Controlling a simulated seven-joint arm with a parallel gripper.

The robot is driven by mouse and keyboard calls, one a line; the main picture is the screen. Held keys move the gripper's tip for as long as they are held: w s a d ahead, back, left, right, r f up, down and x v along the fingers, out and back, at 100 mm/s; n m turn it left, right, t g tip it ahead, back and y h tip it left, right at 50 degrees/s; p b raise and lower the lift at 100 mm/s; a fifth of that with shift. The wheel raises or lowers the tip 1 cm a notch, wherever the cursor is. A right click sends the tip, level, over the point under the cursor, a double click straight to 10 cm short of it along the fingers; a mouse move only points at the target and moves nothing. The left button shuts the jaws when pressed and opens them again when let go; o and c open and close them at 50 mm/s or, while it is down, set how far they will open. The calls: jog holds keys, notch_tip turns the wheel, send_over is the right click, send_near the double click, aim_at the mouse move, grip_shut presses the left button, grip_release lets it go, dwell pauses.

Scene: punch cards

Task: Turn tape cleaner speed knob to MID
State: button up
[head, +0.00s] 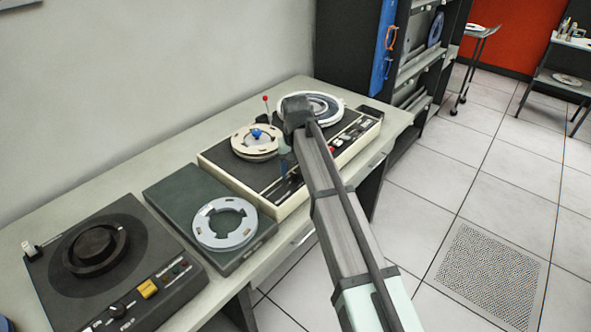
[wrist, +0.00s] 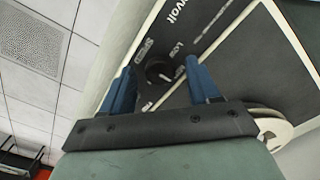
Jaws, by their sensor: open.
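The tape cleaner (head: 215,152) is a cream-edged machine with a dark top and reels, on the bench in the head view. In the wrist view its dark panel holds a round black knob (wrist: 157,71) with a pale mark on its right side. Small white lettering sits by the knob, one word seeming to read LOW. My gripper (wrist: 160,66) is open, its blue fingers on either side of the knob. I cannot tell whether they touch it. In the head view my gripper (head: 284,160) is over the front panel, and my arm hides part of the machine and the knob.
A red-tipped lever (head: 265,99) stands up at the machine's back, near a reel with a blue hub (head: 256,134). A green-grey unit with a metal reel (head: 224,223) and a dark turntable device (head: 113,262) sit to the left.

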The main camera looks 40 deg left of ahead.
aim_at(296, 174)
notch_tip(296, 174, up, 14)
dwell(0.6)
jog(key=shift+f, duration=0.15)
dwell(0.4)
jog(key=w+d+f+m+g+h, duration=0.1)
jog(key=w+d+f, duration=0.3)
jog(key=d+f, duration=0.65)
jog(key=w+d+f+m, duration=0.1)
jog(key=w+d+f, duration=0.45)
jog(key=f, duration=0.85)
jog(key=s+d+f+m+g, duration=0.1)
jog(key=s+d+f, duration=0.1)
jog(key=d+f, duration=0.85)
jog(key=s+d+f+m+g, duration=0.1)
jog(key=s+d+f, duration=0.1)
jog(key=d+f, duration=0.8)
jog(key=s+d+f+m+g, duration=0.1)
jog(key=s+d+f, duration=0.5)
jog(key=d, duration=0.3)
jog(key=s+d+f+m+g, duration=0.1)
jog(key=s+d+f+m, duration=0.1)
jog(key=s+d+f, duration=0.5)
jog(key=s+d+f+m+g, duration=0.1)
jog(key=s+d+f, duration=0.1)
jog(key=s+d, duration=0.4)
jog(key=s+d+f+m+y, duration=0.1)
jog(key=s+d, duration=0.5)
jog(key=s, duration=0.7)
jog(key=shift+f+g, duration=0.4)
jog(key=shift+f, duration=0.4)
